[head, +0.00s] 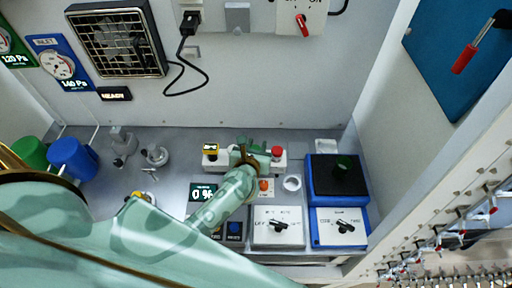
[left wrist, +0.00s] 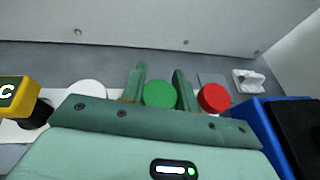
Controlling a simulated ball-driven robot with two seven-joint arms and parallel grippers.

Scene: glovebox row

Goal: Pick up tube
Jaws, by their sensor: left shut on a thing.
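A green round-topped thing (left wrist: 160,95), which I take for the tube, shows end-on in the left wrist view. Its body is hidden, so I cannot tell its full shape. My left gripper (left wrist: 160,78) is shut on it, with one green finger at each side. In the head view my left gripper (head: 247,154) is over the white block (head: 225,164), between a yellow-topped part and a red top; my gripper hides the tube there. My right gripper is not in view.
A red round top (left wrist: 213,97) stands close right of the fingers, a white one (left wrist: 88,93) to the left. Farther left is a yellow part (left wrist: 18,95). A blue box with a black top (head: 338,176) stands at right. Blue and green cups (head: 72,156) stand at far left.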

